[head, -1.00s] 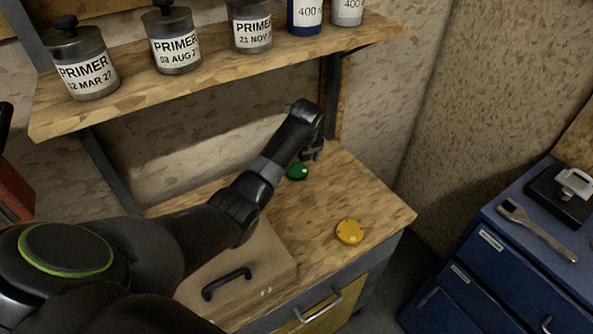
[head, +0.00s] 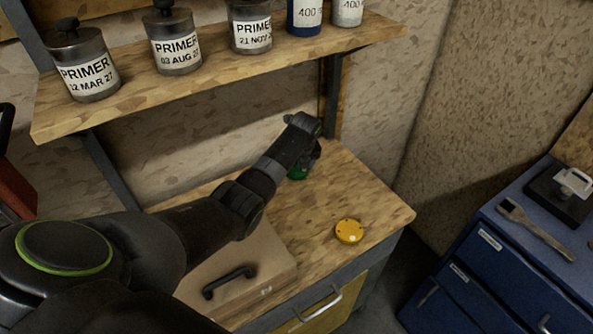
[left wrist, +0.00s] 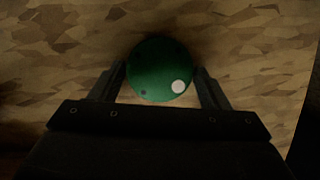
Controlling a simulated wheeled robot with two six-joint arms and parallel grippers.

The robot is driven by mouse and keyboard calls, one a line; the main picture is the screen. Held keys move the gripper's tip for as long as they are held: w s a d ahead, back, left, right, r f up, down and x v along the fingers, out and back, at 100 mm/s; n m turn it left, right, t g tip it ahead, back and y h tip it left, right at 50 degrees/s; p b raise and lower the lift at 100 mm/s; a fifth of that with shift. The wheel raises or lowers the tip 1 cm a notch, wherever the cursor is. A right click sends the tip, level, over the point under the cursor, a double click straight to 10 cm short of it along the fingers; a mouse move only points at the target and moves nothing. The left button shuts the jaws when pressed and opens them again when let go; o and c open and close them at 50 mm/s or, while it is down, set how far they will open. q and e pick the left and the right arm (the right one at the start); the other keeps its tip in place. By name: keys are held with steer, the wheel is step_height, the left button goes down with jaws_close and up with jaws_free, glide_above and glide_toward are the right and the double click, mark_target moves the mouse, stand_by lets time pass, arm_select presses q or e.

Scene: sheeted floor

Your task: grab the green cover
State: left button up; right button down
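The green cover (left wrist: 160,72) is a round, shiny disc on the wooden bench top, near its back. In the head view the green cover (head: 298,173) shows only partly, under my left gripper. My left gripper (head: 308,165) is low over the bench at the cover. In the left wrist view my left gripper (left wrist: 162,75) is open, with one finger on each side of the cover and a thin gap seeming to remain at each side. My right gripper is not in view.
A yellow round cover (head: 349,231) lies on the bench, nearer its front right. A box with a black handle (head: 230,281) stands below my left arm. A shelf (head: 215,75) with several tins hangs above the bench. A blue cabinet (head: 480,262) stands at the right.

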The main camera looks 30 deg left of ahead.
arm_select(q)
steer(key=c, duration=0.7)
steer(key=shift+r, duration=0.1)
